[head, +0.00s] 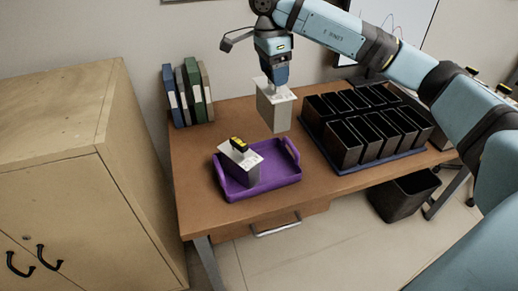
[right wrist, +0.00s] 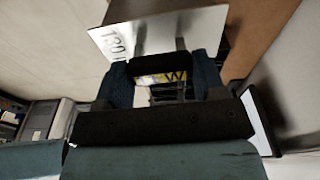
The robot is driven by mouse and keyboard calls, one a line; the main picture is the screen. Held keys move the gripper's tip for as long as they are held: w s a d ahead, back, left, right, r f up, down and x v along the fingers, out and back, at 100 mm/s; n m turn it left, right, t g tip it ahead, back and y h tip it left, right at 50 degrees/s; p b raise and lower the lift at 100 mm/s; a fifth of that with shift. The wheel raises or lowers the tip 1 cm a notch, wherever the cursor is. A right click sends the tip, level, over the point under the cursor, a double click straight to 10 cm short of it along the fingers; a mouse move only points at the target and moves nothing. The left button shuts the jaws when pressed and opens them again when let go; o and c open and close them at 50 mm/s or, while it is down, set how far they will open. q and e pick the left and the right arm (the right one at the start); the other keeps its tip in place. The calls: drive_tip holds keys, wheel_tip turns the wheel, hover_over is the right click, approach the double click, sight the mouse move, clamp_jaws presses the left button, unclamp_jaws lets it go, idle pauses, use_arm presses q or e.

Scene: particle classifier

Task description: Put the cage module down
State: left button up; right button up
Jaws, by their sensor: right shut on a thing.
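The cage module (head: 274,110) is a pale grey box with a flat top plate, held upright above the desk behind the purple tray. My right gripper (head: 277,82) is shut on the top of it, pointing down. In the right wrist view my right gripper (right wrist: 160,72) shows from behind, with the module's metal plate (right wrist: 150,32) marked with black characters beyond the fingers. A second grey module (head: 238,165) with a black and yellow top stands in the purple tray (head: 283,178). My left gripper is not in either view.
A rack of several black bins (head: 345,150) stands on the right of the desk. Several binders (head: 190,95) stand at the back left. A wooden cabinet (head: 60,150) is at the left. Bare desk (head: 205,138) lies between the binders and the tray.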

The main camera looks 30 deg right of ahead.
wheel_tip(320, 180, down, 18)
drive_tip(key=b, duration=0.1)
drive_tip(key=shift+s+f+b, duration=0.15)
drive_tip(key=shift+f+b, duration=0.05)
drive_tip(key=shift+b, duration=0.15)
drive_tip(key=shift+f, duration=0.35)
drive_tip(key=o, duration=1.5)
drive_tip(key=shift+r, duration=0.15)
